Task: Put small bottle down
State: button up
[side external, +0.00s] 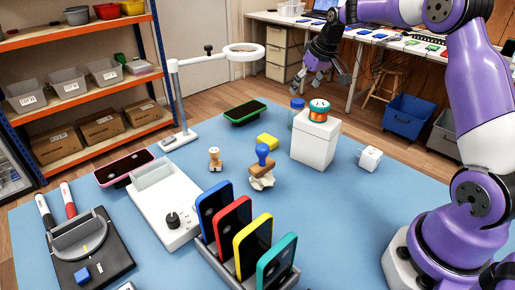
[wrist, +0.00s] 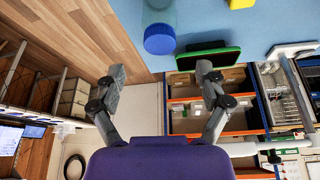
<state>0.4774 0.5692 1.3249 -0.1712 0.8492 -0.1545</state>
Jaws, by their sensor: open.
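A small clear-blue bottle with a blue cap (side external: 297,103) stands on the blue mat (side external: 330,215), behind the white box; its lower part is partly hidden. In the wrist view the bottle (wrist: 159,38) shows at the top, beyond my fingertips and roughly centred between them. My gripper (side external: 321,80) is open and empty, above and apart from the bottle. Its two spread fingers also show in the wrist view (wrist: 160,73), with nothing between them.
A white box (side external: 315,145) with an orange and teal jar (side external: 319,110) on top stands right beside the bottle. A green-edged phone (side external: 245,111), yellow block (side external: 267,142), stamps (side external: 262,165) and ring lamp (side external: 172,75) are nearby. The phone rack (side external: 218,262) is in front.

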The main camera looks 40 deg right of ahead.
jog(key=s+a+r+n, duration=0.1)
jog(key=s+a+r, duration=0.7)
jog(key=s+a, duration=0.4)
jog(key=s+a+f+n+t, duration=0.1)
jog(key=s+a+f, duration=0.2)
jog(key=s+a, duration=0.3)
jog(key=s, duration=0.4)
jog(key=shift+s+a+f+y, duration=0.15)
jog(key=shift+a+y, duration=0.1)
jog(key=shift+y, duration=0.15)
